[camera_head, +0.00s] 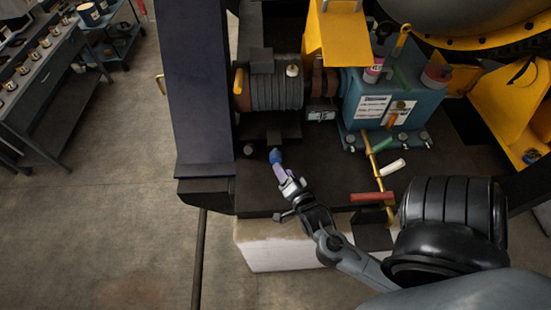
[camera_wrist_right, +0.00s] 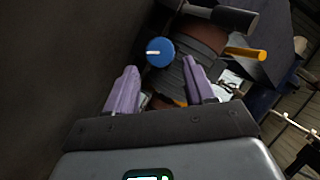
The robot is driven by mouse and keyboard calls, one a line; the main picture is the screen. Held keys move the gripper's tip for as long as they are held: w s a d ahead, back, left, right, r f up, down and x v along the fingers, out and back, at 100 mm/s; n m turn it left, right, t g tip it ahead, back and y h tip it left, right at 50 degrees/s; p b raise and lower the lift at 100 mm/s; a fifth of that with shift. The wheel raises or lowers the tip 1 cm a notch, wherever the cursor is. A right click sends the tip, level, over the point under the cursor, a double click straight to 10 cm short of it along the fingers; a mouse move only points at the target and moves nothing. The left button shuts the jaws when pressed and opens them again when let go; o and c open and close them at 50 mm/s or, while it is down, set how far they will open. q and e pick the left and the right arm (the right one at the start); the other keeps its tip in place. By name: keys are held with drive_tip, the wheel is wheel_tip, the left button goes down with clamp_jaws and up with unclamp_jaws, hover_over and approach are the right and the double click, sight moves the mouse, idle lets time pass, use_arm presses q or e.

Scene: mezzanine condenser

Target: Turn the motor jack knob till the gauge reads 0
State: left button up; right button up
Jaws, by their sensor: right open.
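The blue jack knob (camera_head: 275,156) sits low at the front of the dark motor base; in the right wrist view the knob (camera_wrist_right: 160,52) is round with a white mark on its face. My right gripper (camera_head: 279,168) reaches up to it from the front. In the right wrist view its two purple fingers (camera_wrist_right: 160,72) are apart, with the knob just beyond and between their tips; I cannot tell whether they touch it. A small display (camera_head: 321,115), possibly the gauge, sits right of the ribbed motor (camera_head: 276,91); its reading is too small to tell. My left gripper is out of view.
A teal pump housing (camera_head: 375,103) with labels stands at the right. A brass pipe with a red handle (camera_head: 371,197) is right of my gripper. A dark upright column (camera_head: 200,85) stands left of the motor. Open floor lies further left, beside a workbench (camera_head: 45,75).

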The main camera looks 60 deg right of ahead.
sight(276, 159)
drive_tip(key=b+x, duration=0.1)
drive_tip(key=x, duration=0.5)
drive_tip(key=shift+w+d+f, duration=0.1)
drive_tip(key=shift+w+f, duration=0.05)
drive_tip(key=shift+w+d+b, duration=0.4)
drive_tip(key=shift+w+b, duration=0.05)
drive_tip(key=c, duration=0.7)
drive_tip(key=shift+n+g+p, duration=0.4)
drive_tip(key=shift+n+p, duration=0.2)
drive_tip(key=shift+p, duration=0.3)
drive_tip(key=shift+c, duration=0.2)
drive_tip(key=shift+n+g, duration=0.3)
drive_tip(key=shift+n, duration=0.2)
drive_tip(key=shift+n+g+h, duration=0.3)
drive_tip(key=shift+n+g, duration=0.7)
drive_tip(key=shift+n, duration=0.3)
drive_tip(key=o, duration=0.7)
